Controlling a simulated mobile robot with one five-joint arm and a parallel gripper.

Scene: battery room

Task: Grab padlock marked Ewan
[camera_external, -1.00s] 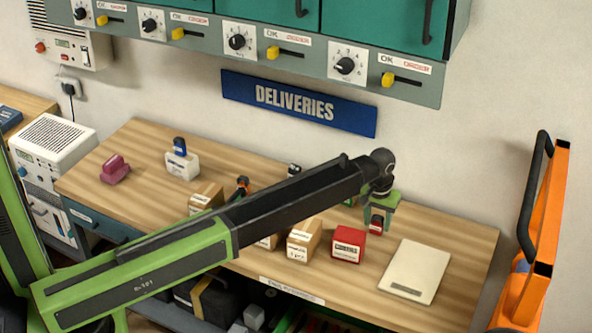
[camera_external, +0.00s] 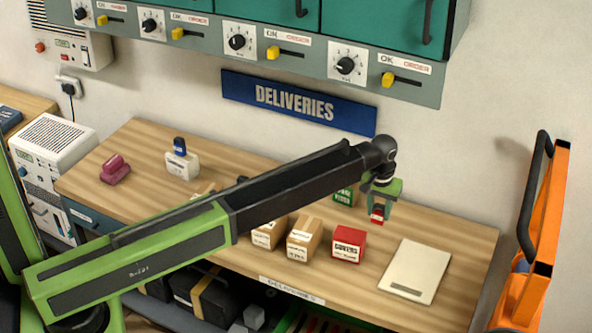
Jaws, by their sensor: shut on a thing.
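My gripper (camera_external: 379,208) is at the right part of the wooden table, pointing down. It is shut on a small red padlock (camera_external: 377,216), which shows between and below the green fingers. The padlock appears to be held a little above the table top. Its name marking is too small to read, and its upper part is hidden by the fingers.
A red labelled box (camera_external: 348,245) stands just left of the gripper, with cardboard boxes (camera_external: 304,240) further left. A green box (camera_external: 343,197) is behind. A pale flat panel (camera_external: 415,271) lies at the right. My arm hides part of the wooden table (camera_external: 462,240).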

